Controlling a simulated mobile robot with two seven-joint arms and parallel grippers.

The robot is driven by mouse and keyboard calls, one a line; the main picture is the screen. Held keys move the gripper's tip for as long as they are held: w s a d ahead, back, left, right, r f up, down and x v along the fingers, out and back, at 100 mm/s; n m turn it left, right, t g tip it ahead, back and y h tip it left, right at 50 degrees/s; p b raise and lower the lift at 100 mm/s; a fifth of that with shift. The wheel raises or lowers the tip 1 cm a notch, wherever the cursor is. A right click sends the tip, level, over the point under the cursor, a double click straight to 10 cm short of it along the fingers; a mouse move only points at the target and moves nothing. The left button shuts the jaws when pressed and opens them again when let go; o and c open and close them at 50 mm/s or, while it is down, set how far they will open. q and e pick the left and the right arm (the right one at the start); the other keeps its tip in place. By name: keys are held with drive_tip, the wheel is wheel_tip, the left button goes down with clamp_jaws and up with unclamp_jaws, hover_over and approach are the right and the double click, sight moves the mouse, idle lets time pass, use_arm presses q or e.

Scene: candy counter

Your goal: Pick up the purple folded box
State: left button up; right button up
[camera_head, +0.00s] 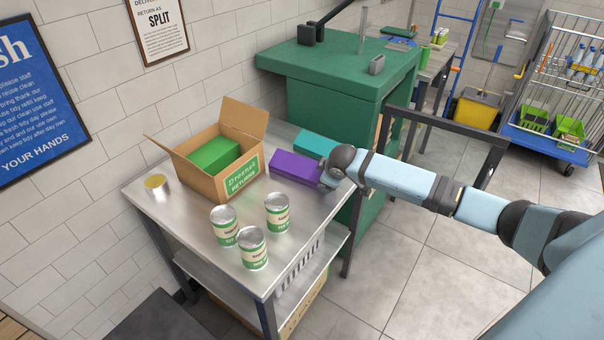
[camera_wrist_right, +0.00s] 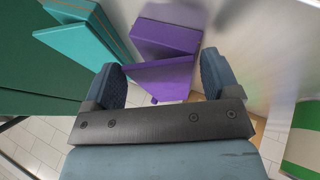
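The purple folded box (camera_head: 295,167) lies on the steel table near its right edge, beside a teal box (camera_head: 314,142). My right gripper (camera_head: 325,178) is at the near right end of the purple box. In the right wrist view the purple box (camera_wrist_right: 165,42) shows ahead of and between the two spread fingers of the right gripper (camera_wrist_right: 161,66). The fingers look open; narrow gaps seem to show on both sides, and contact is unclear. The teal box (camera_wrist_right: 85,45) is just left of the fingers. My left gripper is not in view.
An open cardboard box (camera_head: 206,181) holding a green box (camera_head: 214,155) stands left of the purple box. Several cans, including one in front (camera_head: 252,248), stand nearer. A green counter (camera_head: 325,95) rises behind the table.

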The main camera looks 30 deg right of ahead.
drive_tip(key=c, duration=0.5)
drive_tip(key=shift+c, duration=0.2)
